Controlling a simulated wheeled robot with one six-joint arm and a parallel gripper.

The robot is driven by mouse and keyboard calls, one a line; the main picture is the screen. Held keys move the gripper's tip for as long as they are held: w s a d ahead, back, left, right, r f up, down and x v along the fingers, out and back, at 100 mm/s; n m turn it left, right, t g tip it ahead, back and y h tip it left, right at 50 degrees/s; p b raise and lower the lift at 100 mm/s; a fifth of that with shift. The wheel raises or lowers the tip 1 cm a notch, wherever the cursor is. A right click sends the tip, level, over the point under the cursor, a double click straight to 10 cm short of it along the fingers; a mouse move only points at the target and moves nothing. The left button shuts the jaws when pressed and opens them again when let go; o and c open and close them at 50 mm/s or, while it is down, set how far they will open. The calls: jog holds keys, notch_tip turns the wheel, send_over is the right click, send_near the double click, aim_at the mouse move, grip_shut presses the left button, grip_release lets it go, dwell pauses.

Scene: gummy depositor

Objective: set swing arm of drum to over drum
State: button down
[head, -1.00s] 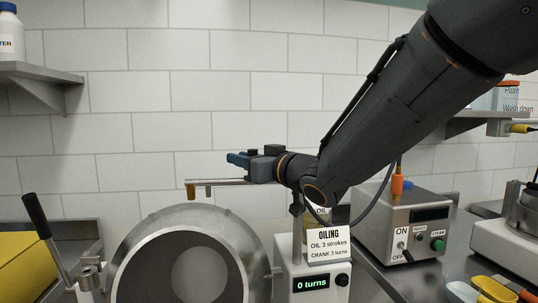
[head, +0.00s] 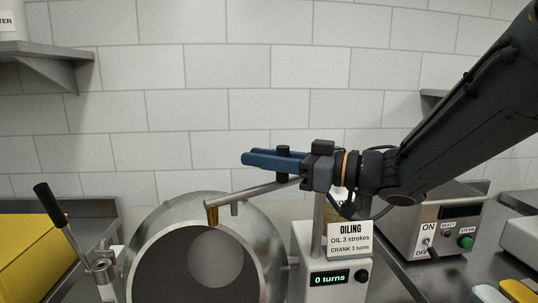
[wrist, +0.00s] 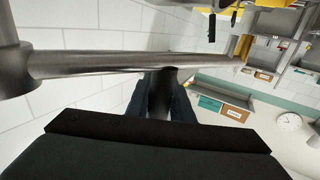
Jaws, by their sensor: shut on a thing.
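The swing arm (head: 250,194) is a grey metal bar on an upright post (head: 318,228), with a brass-coloured nozzle (head: 212,216) at its left end. In the head view the nozzle overlaps the upper rim of the round steel drum (head: 262,232), whose dark opening faces me. My gripper (head: 246,158) has blue fingers shut on a black knob (head: 283,151) of the swing arm. In the wrist view the bar (wrist: 110,63) crosses the picture, and the black knob (wrist: 160,95) stands between the fingers.
A lever with a black handle (head: 48,204) stands left of the drum. A control box (head: 440,225) is at right, a yellow bin (head: 30,250) at left.

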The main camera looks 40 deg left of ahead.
jog(key=shift+s+d+f, duration=0.2)
jog(key=shift+s, duration=0.5)
jog(key=c, duration=1.8)
grip_release()
jog(key=shift+o, duration=1.1)
jog(key=shift+s+d+r, duration=0.2)
jog(key=shift+s+d, duration=0.1)
jog(key=shift+w+d+r, duration=0.15)
jog(key=shift+d, duration=0.3)
jog(key=shift+w+d+r, duration=0.1)
jog(key=shift+w+d, duration=0.05)
jog(key=shift+d, duration=0.3)
jog(key=shift+a+f, duration=0.3)
jog(key=shift+a, duration=0.45)
